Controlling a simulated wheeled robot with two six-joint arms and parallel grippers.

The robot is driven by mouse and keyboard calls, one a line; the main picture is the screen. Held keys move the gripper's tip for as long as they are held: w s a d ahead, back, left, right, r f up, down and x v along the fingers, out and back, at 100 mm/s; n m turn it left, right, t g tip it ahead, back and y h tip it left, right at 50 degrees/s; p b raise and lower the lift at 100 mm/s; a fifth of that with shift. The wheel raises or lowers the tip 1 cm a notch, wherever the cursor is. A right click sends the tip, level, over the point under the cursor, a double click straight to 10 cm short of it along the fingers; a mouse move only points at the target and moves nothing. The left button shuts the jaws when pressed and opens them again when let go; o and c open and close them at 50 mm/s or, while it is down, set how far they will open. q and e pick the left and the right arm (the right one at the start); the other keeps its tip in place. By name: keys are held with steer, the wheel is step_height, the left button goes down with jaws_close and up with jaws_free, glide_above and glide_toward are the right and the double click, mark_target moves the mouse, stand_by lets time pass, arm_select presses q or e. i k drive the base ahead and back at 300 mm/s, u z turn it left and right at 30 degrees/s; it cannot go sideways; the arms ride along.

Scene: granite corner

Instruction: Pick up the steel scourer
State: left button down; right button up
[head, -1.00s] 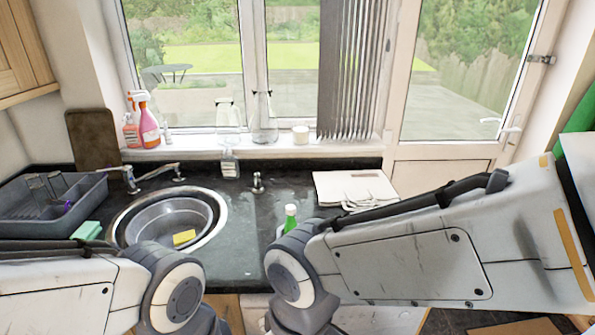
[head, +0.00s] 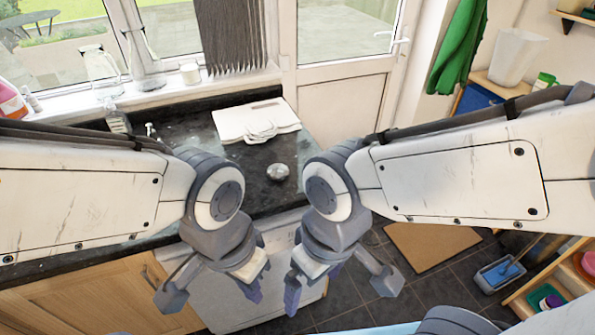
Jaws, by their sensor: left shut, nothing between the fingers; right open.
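The steel scourer (head: 278,171) is a small, round, silvery ball on the dark granite worktop (head: 235,182), near its right end. It lies in the gap between my two forearms, clear of both grippers. My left gripper (head: 251,287) is shut and empty, pointing down in front of the worktop, low and left of the scourer in the picture. My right gripper (head: 313,284) is open and empty, pointing down, low and slightly right of the scourer.
A white appliance front (head: 275,232) is below the worktop edge. A brown mat (head: 430,243) and a blue dustpan (head: 500,272) are on the floor.

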mark_target(278, 172)
steer(key=z, duration=0.45)
steer(key=k, duration=0.6)
steer(key=z, duration=0.7)
steer(key=i, duration=1.25)
steer(key=u, duration=1.15)
steer(key=i, duration=0.6)
steer(key=u, duration=0.55)
